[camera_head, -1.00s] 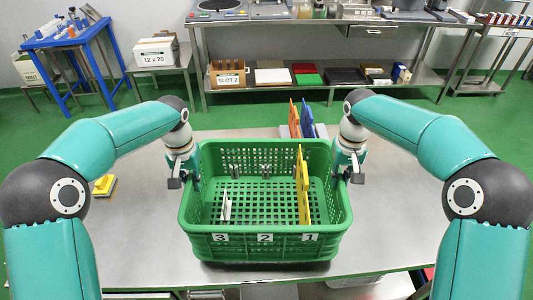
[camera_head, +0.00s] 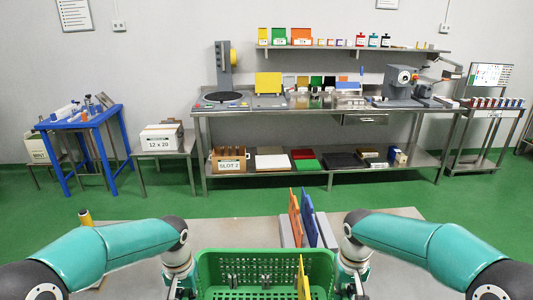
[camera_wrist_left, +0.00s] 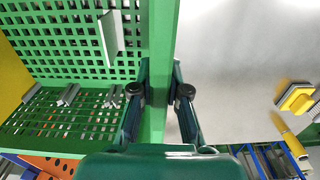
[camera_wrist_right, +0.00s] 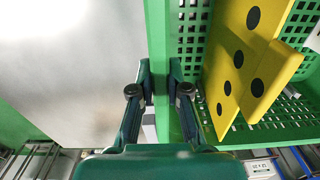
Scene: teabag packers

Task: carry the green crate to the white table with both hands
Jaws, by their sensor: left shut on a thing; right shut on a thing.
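The green crate (camera_head: 265,255) is at the bottom middle of the head view, its near part cut off by the picture edge. My left gripper (camera_head: 178,288) is shut on its left wall; the left wrist view shows the fingers (camera_wrist_left: 160,90) on either side of the green rim (camera_wrist_left: 160,35). My right gripper (camera_head: 352,286) is shut on the right wall, also seen in the right wrist view (camera_wrist_right: 160,90). A yellow panel (camera_wrist_right: 235,70) with black dots stands inside the crate. I cannot make out a white table. Whether the crate is lifted cannot be told.
A grey table (camera_head: 240,228) lies around the crate. Orange (camera_head: 295,218) and blue (camera_head: 308,217) panels stand just behind it. Beyond green floor (camera_head: 220,205) are a steel bench (camera_head: 300,111), a blue table (camera_head: 80,120) and a small stand with a white box (camera_head: 160,138).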

